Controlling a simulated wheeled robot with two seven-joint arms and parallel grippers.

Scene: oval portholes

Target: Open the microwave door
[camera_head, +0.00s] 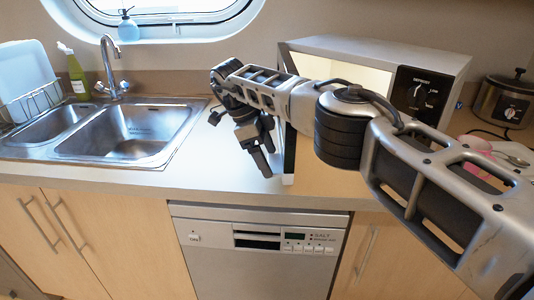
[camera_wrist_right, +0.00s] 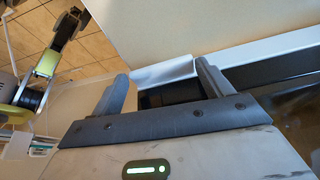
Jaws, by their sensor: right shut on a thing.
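The microwave (camera_head: 375,50) stands on the counter at the back right, with a dark control panel and knob on its right side. Its front is open and a pale lit interior shows behind my arm. The microwave door (camera_head: 289,160) stands swung out toward the front, seen nearly edge-on and partly hidden by my right arm. My right gripper (camera_head: 262,162) is at the door's left side. In the right wrist view my right gripper (camera_wrist_right: 163,82) has its fingers around a pale and dark part of the door. My left gripper is in neither view.
A double steel sink (camera_head: 125,130) with a tap lies to the left, with a green bottle (camera_head: 77,75) and a dish rack behind. A cooker (camera_head: 502,100) stands at the right. Counter between sink and door is clear. A dishwasher (camera_head: 255,255) is below.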

